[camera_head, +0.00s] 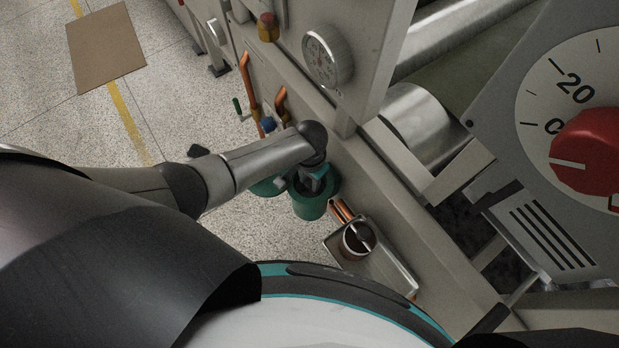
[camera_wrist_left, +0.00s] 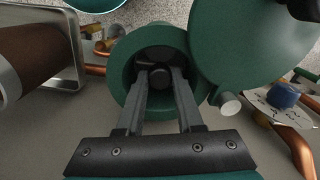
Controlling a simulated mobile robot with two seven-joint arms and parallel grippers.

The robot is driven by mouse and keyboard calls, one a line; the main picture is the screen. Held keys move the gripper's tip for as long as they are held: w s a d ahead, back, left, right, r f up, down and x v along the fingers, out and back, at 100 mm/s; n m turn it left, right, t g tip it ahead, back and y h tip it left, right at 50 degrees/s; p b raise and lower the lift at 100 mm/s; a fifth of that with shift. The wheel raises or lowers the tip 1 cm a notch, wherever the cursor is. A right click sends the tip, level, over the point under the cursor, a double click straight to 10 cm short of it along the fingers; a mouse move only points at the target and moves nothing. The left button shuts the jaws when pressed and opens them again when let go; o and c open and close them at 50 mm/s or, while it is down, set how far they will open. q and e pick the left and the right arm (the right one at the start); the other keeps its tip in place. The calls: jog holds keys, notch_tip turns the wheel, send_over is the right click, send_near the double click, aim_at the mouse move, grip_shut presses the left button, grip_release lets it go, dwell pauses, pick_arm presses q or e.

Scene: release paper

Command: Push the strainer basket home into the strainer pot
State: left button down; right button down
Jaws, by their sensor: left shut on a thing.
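The strainer pot (camera_head: 310,207) is a green round pot beside the machine's base in the head view. In the wrist view its thick green rim (camera_wrist_left: 122,72) surrounds a dark opening. The strainer basket (camera_wrist_left: 158,54) shows as a dark round form inside that opening; its depth is hard to tell. My left gripper (camera_wrist_left: 160,79) reaches into the pot mouth from above, shut on the basket's small dark grip. In the head view the left gripper (camera_head: 315,181) partly covers the pot mouth. My right gripper is not in view.
A green round lid (camera_wrist_left: 245,45) sits beside the pot, close to my left fingers. A metal tray with a dark round vessel (camera_head: 358,239) stands near the pot. Copper pipes and a blue knob (camera_head: 268,124) are behind. The speckled floor is open at left.

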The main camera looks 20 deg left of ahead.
pick_arm(q)
jog(key=shift+f, duration=0.3)
jog(key=shift+c, duration=2.4)
grip_release()
jog(key=shift+r, duration=0.1)
notch_tip(320, 180, up, 15)
jog(key=p, duration=0.4)
jog(key=shift+p, duration=0.35)
jog(key=shift+s, duration=0.1)
